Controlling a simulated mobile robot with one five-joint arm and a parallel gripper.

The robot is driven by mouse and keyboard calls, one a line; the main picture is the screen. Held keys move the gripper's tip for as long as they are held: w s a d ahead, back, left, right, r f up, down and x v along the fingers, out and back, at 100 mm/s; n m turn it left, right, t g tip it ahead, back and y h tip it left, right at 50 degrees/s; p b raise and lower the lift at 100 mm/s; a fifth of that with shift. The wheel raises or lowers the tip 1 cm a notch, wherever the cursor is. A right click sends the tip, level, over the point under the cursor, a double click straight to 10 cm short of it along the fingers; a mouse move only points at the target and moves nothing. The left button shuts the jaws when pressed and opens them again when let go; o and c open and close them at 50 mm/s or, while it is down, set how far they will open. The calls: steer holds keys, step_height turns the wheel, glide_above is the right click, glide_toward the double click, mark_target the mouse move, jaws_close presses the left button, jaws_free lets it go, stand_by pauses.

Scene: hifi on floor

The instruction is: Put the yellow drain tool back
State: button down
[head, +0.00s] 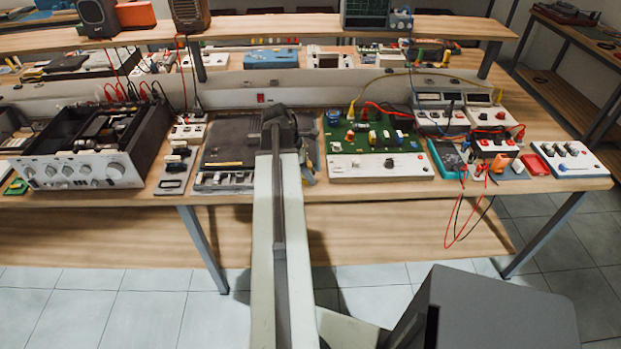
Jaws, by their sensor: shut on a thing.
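My gripper (281,122) is at the far end of my arm, over the right part of a dark grey mat (235,137) on the workbench. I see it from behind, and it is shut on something. My arm hides its fingertips and what they hold. A thin yellow strip (228,163) shows near the mat's front edge, left of my gripper. I cannot tell whether this strip is the yellow drain tool. A row of small parts (222,181) lies along the front of the mat.
An opened amplifier (88,150) stands left of the mat. A green circuit board (375,135) stands right of it. Meters, small boxes and red and black leads (465,215) crowd the bench's right side. A shelf (350,27) runs behind. The floor in front is clear.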

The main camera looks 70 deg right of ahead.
steer(key=shift+f, duration=0.1)
steer(key=c, duration=1.1)
jaws_free()
steer(key=p+v, duration=1.1)
steer(key=v, duration=0.1)
steer(key=shift+r, duration=0.3)
